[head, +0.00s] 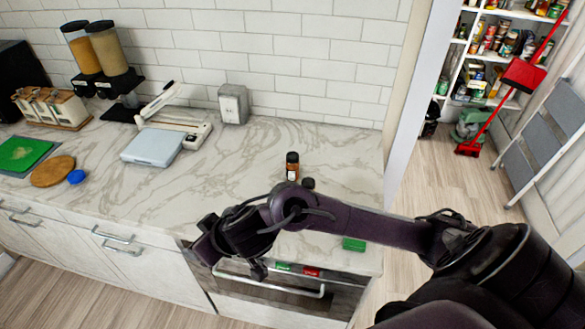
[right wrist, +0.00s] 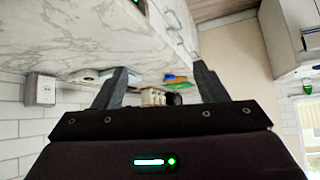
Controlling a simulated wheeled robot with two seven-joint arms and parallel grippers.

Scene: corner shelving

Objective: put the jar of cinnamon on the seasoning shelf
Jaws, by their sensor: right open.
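A small brown jar with a dark lid and a pale label (head: 292,166) stands upright on the marble counter. A second dark-lidded jar (head: 308,183) is beside it, mostly hidden by my right arm. I cannot read which one is cinnamon. My right gripper (right wrist: 162,86) is open and empty in the right wrist view. In the head view it is over the counter's front edge, left of and nearer than the jars, with its fingers partly hidden. No shelf is clearly marked for seasoning; pantry shelves (head: 487,66) with jars and cans stand at the back right. My left gripper is not in view.
A scale (head: 153,146), a grey outlet box (head: 233,104), grain dispensers (head: 110,50) and a wooden board (head: 53,171) are on the left of the counter. A green box (head: 353,244) is near the front right edge. A red broom (head: 470,148) and a folded ladder (head: 545,140) stand by the pantry.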

